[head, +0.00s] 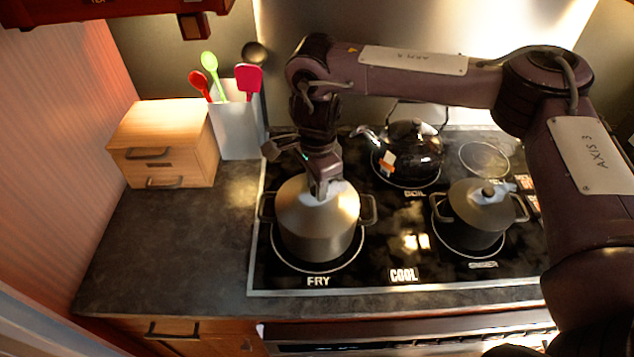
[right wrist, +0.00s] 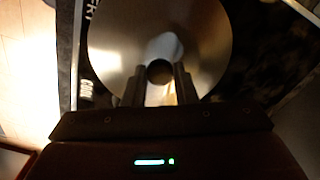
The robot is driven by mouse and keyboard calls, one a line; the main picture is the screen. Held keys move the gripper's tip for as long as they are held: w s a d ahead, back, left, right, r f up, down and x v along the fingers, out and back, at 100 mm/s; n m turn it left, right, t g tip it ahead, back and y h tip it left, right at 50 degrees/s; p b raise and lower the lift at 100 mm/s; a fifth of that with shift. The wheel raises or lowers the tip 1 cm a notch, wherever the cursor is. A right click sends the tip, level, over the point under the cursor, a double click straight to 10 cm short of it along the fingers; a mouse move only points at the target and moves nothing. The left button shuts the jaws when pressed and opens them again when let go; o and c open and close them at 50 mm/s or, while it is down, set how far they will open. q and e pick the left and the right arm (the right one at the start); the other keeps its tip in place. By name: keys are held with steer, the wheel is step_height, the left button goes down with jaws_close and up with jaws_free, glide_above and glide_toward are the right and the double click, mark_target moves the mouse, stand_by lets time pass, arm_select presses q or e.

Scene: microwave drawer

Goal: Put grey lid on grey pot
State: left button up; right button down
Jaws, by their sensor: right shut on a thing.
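A grey pot (head: 315,247) with two side handles stands on the front left burner, above the word FRY. A shiny grey lid (head: 295,207) covers its top; it looks level and in line with the rim, but I cannot tell whether a thin gap remains. My right gripper (head: 321,192) points down at the lid's centre. In the right wrist view, its fingers (right wrist: 159,85) are on both sides of the dark round knob of the lid (right wrist: 205,35), shut on it. The fingers partly hide the knob in the head view. My left gripper is not in view.
A darker lidded pot (head: 472,222) stands on the right burner. A black kettle (head: 408,155) stands on a back burner. A wooden drawer box (head: 165,145) and a white utensil holder (head: 236,130) stand at the back left. The front left counter (head: 170,260) is clear.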

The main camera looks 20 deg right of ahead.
steer(key=shift+f, duration=0.1)
stand_by(0.3)
steer(key=c, duration=0.6)
jaws_free()
steer(key=shift+r+p, duration=3.4)
steer(key=shift+r, duration=0.15)
steer(key=shift+f, duration=0.1)
